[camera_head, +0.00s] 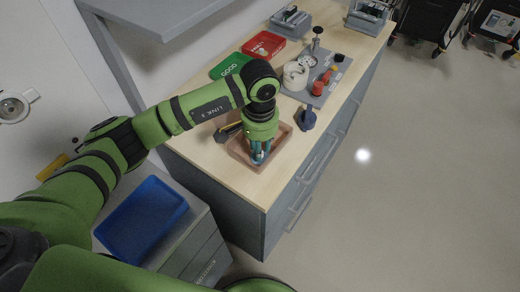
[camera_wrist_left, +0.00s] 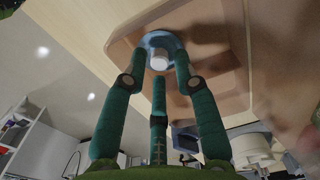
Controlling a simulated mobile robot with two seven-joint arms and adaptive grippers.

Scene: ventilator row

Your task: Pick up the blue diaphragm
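The blue diaphragm (camera_wrist_left: 164,40) shows in the left wrist view as a blue round piece with a white middle. It lies in the pinkish-brown tray (camera_wrist_left: 215,42), which in the head view stands on the wooden counter (camera_head: 285,134). My left gripper (camera_head: 259,158) points down into the tray; its teal fingers largely hide the diaphragm there. In the left wrist view the left gripper's fingers (camera_wrist_left: 162,62) are spread, with the tips close around the diaphragm's edge. I cannot tell whether they touch it. My right gripper is in neither view.
A black-and-orange tool (camera_head: 228,132) lies at the tray's left edge. A dark blue part (camera_head: 307,120) stands right of the tray. Behind are a green box (camera_head: 228,66), a red box (camera_head: 263,45) and a grey mat (camera_head: 322,92) with several parts. A blue bin (camera_head: 142,218) sits lower left.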

